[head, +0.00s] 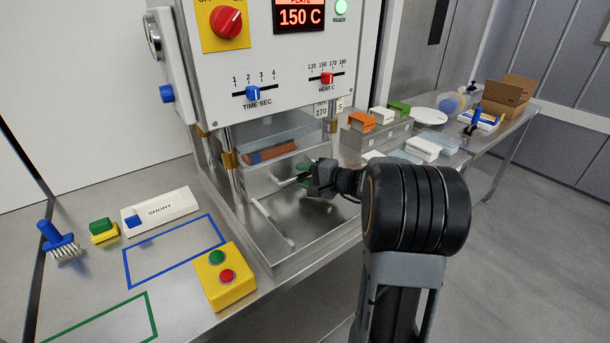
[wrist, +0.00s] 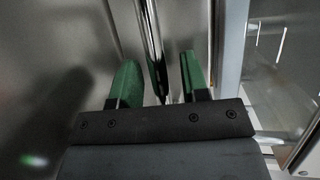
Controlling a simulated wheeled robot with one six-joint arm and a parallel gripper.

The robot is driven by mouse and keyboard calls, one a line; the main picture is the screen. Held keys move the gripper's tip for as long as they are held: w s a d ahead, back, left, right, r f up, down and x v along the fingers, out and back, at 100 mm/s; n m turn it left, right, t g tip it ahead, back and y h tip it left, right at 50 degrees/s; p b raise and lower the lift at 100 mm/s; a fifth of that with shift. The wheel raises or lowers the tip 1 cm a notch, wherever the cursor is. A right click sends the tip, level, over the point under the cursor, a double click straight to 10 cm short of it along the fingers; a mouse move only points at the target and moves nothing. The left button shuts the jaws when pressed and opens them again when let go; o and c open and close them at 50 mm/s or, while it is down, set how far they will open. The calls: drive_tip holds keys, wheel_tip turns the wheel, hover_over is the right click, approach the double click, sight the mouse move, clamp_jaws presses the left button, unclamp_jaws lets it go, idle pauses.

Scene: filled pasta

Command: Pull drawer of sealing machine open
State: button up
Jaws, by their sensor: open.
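The sealing machine (head: 290,50) stands on the steel bench, with a white front panel reading 150 C and a lit green lamp. Its drawer (head: 265,177) sits low between the posts, below the plate. An orange-brown item shows inside, behind a clear or shiny surface. How far out the drawer stands is hard to tell. A shiny bar handle (head: 288,181) is at the drawer front. My gripper (head: 303,172) is at this handle. In the wrist view, its green fingers (wrist: 160,78) are open, one on each side of the bar (wrist: 150,35), with gaps showing.
A yellow box with green and red buttons (head: 224,276) stands at the bench front, left of the machine. A white SHORT block (head: 160,211) and a blue brush (head: 58,240) lie further left. Bins and boxes (head: 378,128) stand on the right. Floor in front is clear.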

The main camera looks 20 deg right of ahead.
clamp_jaws()
idle(0.5)
